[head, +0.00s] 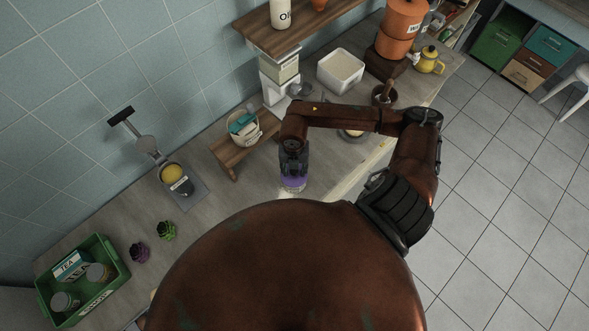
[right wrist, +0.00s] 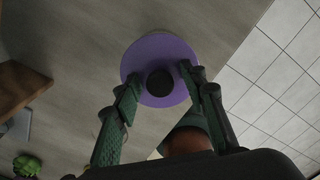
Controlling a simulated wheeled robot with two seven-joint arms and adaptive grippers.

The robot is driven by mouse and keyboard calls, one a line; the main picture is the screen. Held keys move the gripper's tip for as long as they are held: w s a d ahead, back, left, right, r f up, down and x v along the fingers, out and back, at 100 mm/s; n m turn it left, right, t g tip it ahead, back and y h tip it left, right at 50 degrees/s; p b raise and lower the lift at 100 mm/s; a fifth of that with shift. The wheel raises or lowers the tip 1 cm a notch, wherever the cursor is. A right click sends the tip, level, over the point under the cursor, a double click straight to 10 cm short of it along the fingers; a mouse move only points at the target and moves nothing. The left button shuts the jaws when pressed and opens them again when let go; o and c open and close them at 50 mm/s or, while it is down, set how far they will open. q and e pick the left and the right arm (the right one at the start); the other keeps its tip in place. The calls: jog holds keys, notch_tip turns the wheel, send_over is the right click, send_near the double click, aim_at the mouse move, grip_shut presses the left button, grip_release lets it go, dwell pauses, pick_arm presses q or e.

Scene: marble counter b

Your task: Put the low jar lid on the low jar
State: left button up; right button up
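The purple round low jar lid (right wrist: 160,48) with a dark knob (right wrist: 160,83) shows in the right wrist view. My right gripper (right wrist: 158,76) has its fingers apart on either side of the knob, with visible gaps, so it looks open. In the head view my right gripper (head: 293,164) points down over a purple round thing (head: 293,184) near the counter's front edge. The low jar is not clearly seen; I cannot tell whether it is under the lid. My left gripper is not in view.
A wooden stand (head: 236,158) holds a basket. Two succulents (head: 166,230) and a green crate (head: 112,254) with jars are farther left. A white tub (head: 340,72) is behind.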

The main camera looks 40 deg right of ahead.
aim_at(294, 171)
jog(key=shift+r, duration=0.1)
jog(key=shift+r, duration=0.25)
notch_tip(294, 171, up, 12)
jog(key=b, duration=0.3)
jog(key=shift+f, duration=0.15)
jog(key=shift+a, duration=0.1)
